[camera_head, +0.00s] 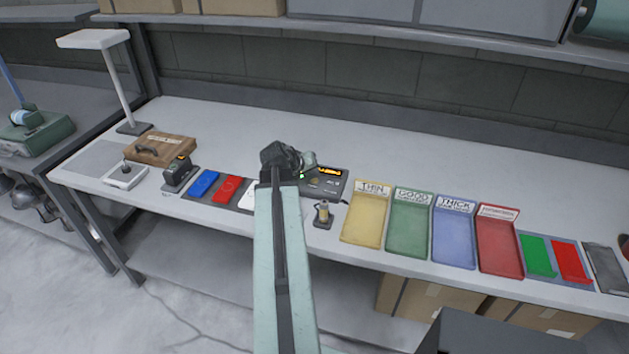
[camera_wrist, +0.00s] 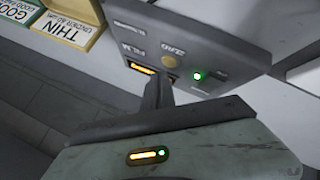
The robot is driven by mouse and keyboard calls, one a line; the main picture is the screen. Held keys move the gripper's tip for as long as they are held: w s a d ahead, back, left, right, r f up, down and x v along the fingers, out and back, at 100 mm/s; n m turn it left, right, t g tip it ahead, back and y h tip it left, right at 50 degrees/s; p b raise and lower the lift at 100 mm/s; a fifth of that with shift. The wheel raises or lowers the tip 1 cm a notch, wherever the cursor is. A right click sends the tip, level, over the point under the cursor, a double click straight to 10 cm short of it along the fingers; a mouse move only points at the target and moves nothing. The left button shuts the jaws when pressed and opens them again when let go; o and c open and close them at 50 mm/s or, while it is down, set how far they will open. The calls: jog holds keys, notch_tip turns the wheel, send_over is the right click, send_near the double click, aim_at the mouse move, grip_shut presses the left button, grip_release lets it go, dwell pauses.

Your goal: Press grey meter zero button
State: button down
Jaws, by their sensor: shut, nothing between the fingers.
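The grey meter (camera_head: 335,188) lies on the bench in the head view, partly hidden by my arm. Its dark grey box (camera_wrist: 215,45) fills the upper right of the wrist view, with an orange lit display and a green light. The round brownish zero button (camera_wrist: 170,61) sits beside the display, under the word ZERO. My gripper (camera_wrist: 160,78) is shut and empty, its dark fingertips over the meter just below the button in the picture. I cannot tell whether they touch it. In the head view my gripper (camera_head: 303,172) is mostly hidden behind my wrist.
A small brass-coloured piece (camera_head: 323,213) stands in front of the meter. Yellow (camera_head: 365,220), green, blue and red trays line the bench to the right. Another small device (camera_head: 178,172) and blue and red pads are left. The bench behind is clear, below a shelf.

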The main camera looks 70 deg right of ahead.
aim_at(313, 181)
jog(key=shift+f+b, duration=0.4)
jog(key=shift+f+b, duration=0.4)
dwell(0.5)
jog(key=shift+r+p, duration=0.8)
notch_tip(313, 181, up, 5)
jog(key=p, duration=0.5)
jog(key=shift+r, duration=0.15)
dwell(0.5)
